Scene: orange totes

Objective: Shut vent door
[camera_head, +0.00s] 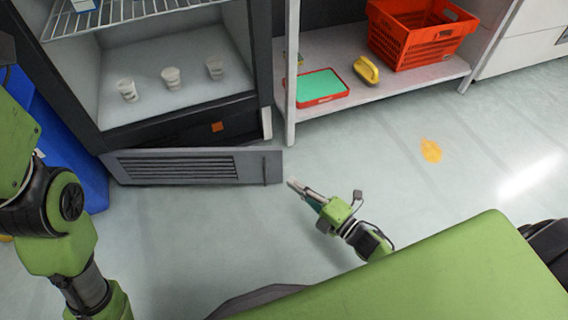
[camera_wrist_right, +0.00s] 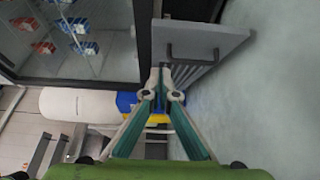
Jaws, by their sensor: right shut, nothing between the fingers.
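The vent door (camera_head: 195,167) is a low grey panel with dark louvre slats at the foot of the open fridge-like cabinet. It stands swung outward at an angle, its left end near the cabinet's left corner and its right end out over the floor. In the right wrist view the door (camera_wrist_right: 212,42) shows a dark bar handle. My right gripper (camera_head: 293,184) is shut and empty, low over the floor just off the door's right end. Its fingertips (camera_wrist_right: 167,88) appear close to the door; contact is unclear. My left arm is at the left; its gripper is out of view.
The cabinet (camera_head: 95,85) holds several small white cups on its floor and has a wire rack above. A white shelf (camera_head: 345,108) to the right holds a red basket (camera_head: 418,38), a yellow item (camera_head: 366,70) and a red-rimmed green tray (camera_head: 320,88).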

